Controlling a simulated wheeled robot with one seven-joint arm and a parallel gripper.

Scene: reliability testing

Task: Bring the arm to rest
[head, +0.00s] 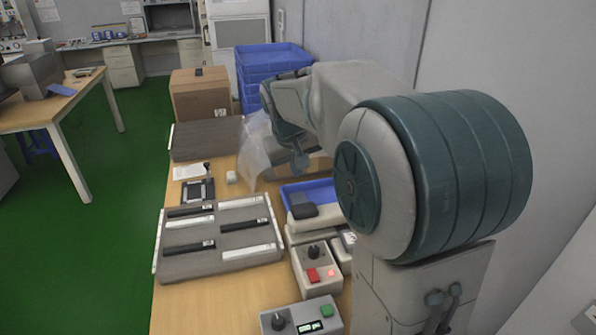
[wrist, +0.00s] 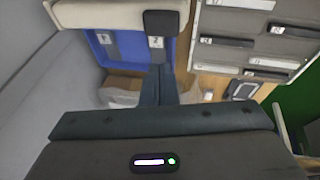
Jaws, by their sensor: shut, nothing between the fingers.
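My arm reaches out over the right side of the wooden table (head: 180,300) in the head view, with its large grey and green joint nearest. My gripper (head: 300,163) is shut and empty, pointing down above the table beyond the blue tray (head: 321,189). In the wrist view my gripper (wrist: 158,72) shows its fingers together, with the blue tray (wrist: 124,48) beyond them. A clear plastic bag (head: 254,150) shows just left of the gripper; I cannot tell whether they touch.
A grey rack (head: 222,237) with several labelled slots lies on the table. Control boxes with a red button (head: 313,275) and a green button (head: 327,311) stand at the front. A cardboard box (head: 200,95) and blue crates (head: 265,62) stand at the back. A wall is close on the right.

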